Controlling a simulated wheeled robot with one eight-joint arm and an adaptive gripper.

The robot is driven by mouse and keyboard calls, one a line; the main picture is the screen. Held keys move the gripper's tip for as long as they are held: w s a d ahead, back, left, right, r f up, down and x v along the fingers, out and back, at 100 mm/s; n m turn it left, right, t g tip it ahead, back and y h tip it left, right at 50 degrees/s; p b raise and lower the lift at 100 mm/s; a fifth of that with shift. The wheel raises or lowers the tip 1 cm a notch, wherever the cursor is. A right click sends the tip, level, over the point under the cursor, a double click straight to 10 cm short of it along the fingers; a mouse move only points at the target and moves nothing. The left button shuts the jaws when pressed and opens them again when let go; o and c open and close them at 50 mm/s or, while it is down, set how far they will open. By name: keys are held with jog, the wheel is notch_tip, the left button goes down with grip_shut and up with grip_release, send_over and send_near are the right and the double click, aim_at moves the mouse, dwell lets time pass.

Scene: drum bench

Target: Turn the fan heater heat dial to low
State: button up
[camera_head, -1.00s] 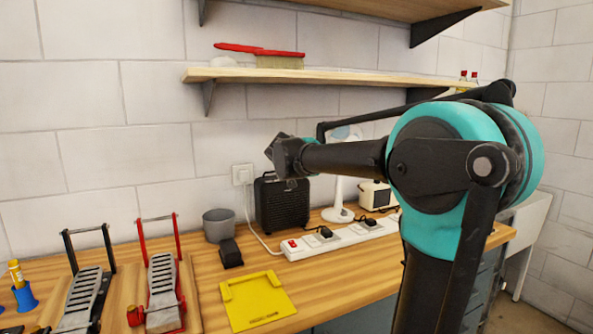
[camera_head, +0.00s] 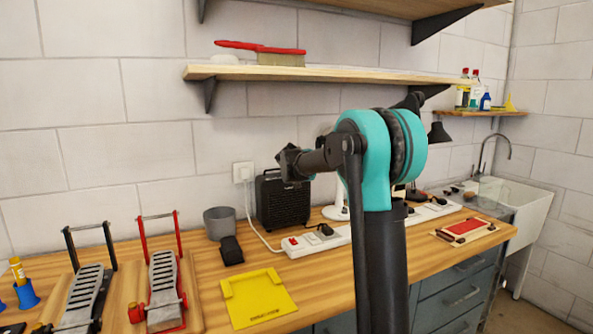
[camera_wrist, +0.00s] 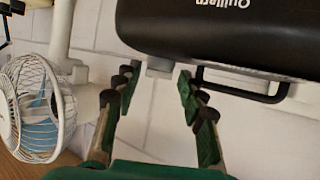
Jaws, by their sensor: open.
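The fan heater (camera_head: 283,203) is a black grilled box with a top handle, standing upright on the bench against the wall. In the wrist view it appears upside down, with its black body (camera_wrist: 225,30) lettered "Quillern" and its black handle (camera_wrist: 240,88). A small pale grey block (camera_wrist: 160,67) sticks out from its top edge and may be the heat dial; its setting cannot be read. My gripper (camera_wrist: 156,82) is open, with its green fingers on either side of this block. I cannot tell whether they touch it. In the head view my gripper (camera_head: 291,165) is just above the heater.
A white fan (camera_wrist: 37,110) stands beside the heater, partly hidden by my arm in the head view. A shelf (camera_head: 320,73) with a brush is above.

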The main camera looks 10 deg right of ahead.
jog(key=shift+x, duration=0.9)
jog(key=c, duration=0.9)
